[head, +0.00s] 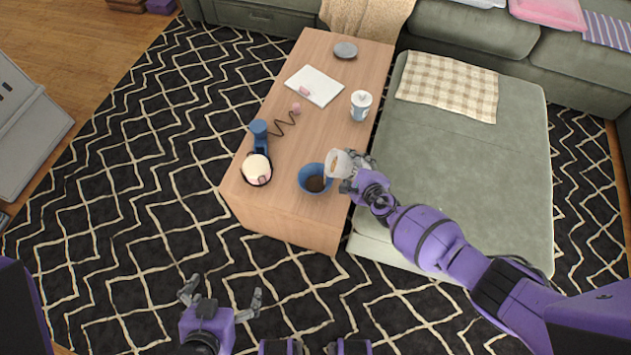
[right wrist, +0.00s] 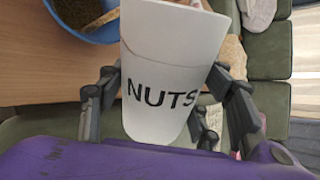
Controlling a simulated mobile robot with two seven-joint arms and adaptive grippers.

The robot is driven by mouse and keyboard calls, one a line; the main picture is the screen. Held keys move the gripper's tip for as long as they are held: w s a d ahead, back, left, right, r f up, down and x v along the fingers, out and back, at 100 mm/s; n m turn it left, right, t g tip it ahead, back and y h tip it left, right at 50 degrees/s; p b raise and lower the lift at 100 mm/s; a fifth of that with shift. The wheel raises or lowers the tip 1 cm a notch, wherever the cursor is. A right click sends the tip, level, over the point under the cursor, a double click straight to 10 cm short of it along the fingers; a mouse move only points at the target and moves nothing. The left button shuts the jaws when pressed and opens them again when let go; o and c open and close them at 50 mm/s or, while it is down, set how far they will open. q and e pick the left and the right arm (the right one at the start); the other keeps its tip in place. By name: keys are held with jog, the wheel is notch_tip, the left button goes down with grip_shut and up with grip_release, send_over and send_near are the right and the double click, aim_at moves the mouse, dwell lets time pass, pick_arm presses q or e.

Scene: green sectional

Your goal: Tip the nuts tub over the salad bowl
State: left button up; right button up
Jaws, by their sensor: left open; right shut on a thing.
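The white nuts tub (head: 343,163), marked NUTS in the right wrist view (right wrist: 165,65), is held by my right gripper (head: 357,167). The fingers close around the tub's sides. The tub looks tilted, its mouth toward the bowl; some brown contents show at the mouth. The blue salad bowl (head: 304,182) stands on the wooden table, just left of the tub and partly beneath its rim. The bowl holds something dark, and its edge shows in the right wrist view (right wrist: 110,36). I cannot tell whether nuts are falling. My left gripper (head: 218,290) is open and empty, over the rug.
On the table (head: 290,222) are a blue lamp (head: 258,135) with a round pale top, a white canister (head: 361,104), a white notepad (head: 315,86) with a pink item, and a grey disc (head: 345,50). The green sectional (head: 465,160) borders the table's right side.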

pick_arm(q)
jog(key=shift+w+r, duration=0.2)
jog(key=shift+r, duration=0.15)
pick_arm(e)
jog(key=shift+w+r, duration=0.1)
jog(key=shift+r, duration=0.05)
pick_arm(q)
jog(key=shift+w+r+p, duration=0.3)
jog(key=shift+r+p, duration=0.25)
pick_arm(e)
jog(key=shift+r, duration=0.15)
jog(key=shift+r+h+p, duration=0.15)
jog(key=shift+h+p, duration=0.15)
jog(key=shift+p, duration=0.05)
pick_arm(q)
jog(key=shift+w+r, duration=0.3)
jog(key=shift+r, duration=0.25)
